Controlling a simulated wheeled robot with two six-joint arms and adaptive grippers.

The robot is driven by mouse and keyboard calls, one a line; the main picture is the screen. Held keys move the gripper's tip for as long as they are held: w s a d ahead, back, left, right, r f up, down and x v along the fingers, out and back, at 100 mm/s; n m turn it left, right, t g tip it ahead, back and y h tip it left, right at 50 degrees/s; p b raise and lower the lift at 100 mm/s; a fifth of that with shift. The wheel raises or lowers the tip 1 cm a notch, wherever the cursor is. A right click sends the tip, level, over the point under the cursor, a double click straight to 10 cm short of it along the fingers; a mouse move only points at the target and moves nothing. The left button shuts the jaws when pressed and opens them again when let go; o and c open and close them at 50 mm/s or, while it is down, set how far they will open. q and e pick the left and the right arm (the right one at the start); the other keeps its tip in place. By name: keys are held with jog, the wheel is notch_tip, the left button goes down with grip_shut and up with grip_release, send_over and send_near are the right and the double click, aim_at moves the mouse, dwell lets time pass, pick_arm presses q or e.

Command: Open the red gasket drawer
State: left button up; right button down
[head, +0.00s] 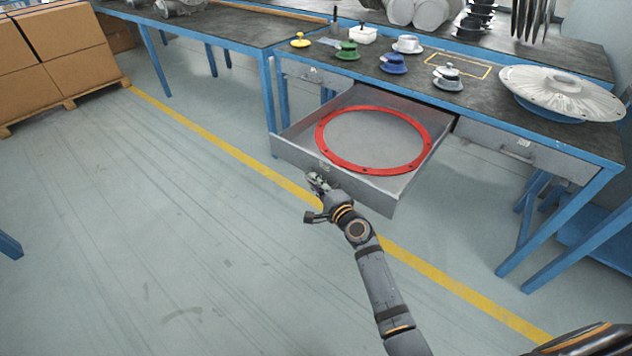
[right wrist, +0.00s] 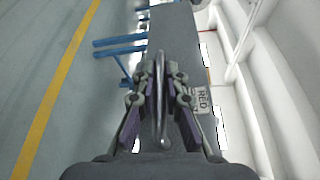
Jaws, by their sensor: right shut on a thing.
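The red gasket drawer (head: 372,193) stands pulled well out from under the bench in the head view. A large flat red gasket ring (head: 374,168) lies inside it. My right gripper (head: 317,182) is at the drawer's front panel. In the right wrist view my right gripper (right wrist: 162,88) has its fingers on both sides of the drawer's bar handle (right wrist: 162,120) and is shut on it. A label reading RED (right wrist: 202,100) shows on the panel beside the handle. My left gripper is not in view.
Two closed grey drawers, a left one (head: 312,74) and a right one (head: 516,152), flank the open one. The bench top (head: 420,75) carries several small coloured parts and a large pale disc (head: 562,92). Cardboard boxes (head: 68,40) stand far left. The floor before the drawer is clear.

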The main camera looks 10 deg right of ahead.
jog(key=c, duration=1.4)
grip_release()
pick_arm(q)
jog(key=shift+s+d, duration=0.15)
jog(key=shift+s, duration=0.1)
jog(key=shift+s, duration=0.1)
pick_arm(e)
jog(key=v, duration=1.2)
